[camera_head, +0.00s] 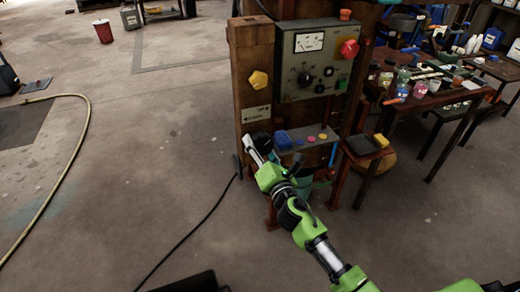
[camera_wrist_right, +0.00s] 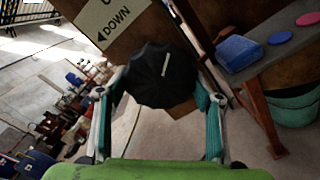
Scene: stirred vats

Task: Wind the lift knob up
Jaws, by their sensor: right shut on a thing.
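The lift knob (camera_wrist_right: 158,76) is black and fluted with a white pointer line, in the right wrist view. It sits on the wooden post below a sign (camera_wrist_right: 108,20) on which "DOWN" and an arrow can be read. My right gripper (camera_wrist_right: 160,92) has its fingers on both sides of the knob and is shut on it. In the head view my right gripper (camera_head: 252,149) is at the lower front of the post (camera_head: 246,75), under the sign (camera_head: 256,113); the knob is mostly hidden there. My left gripper is not in view.
A shelf with a blue block (camera_head: 283,140) is close beside my gripper. A cluttered table (camera_head: 440,97) stands right. Floor at left is largely clear.

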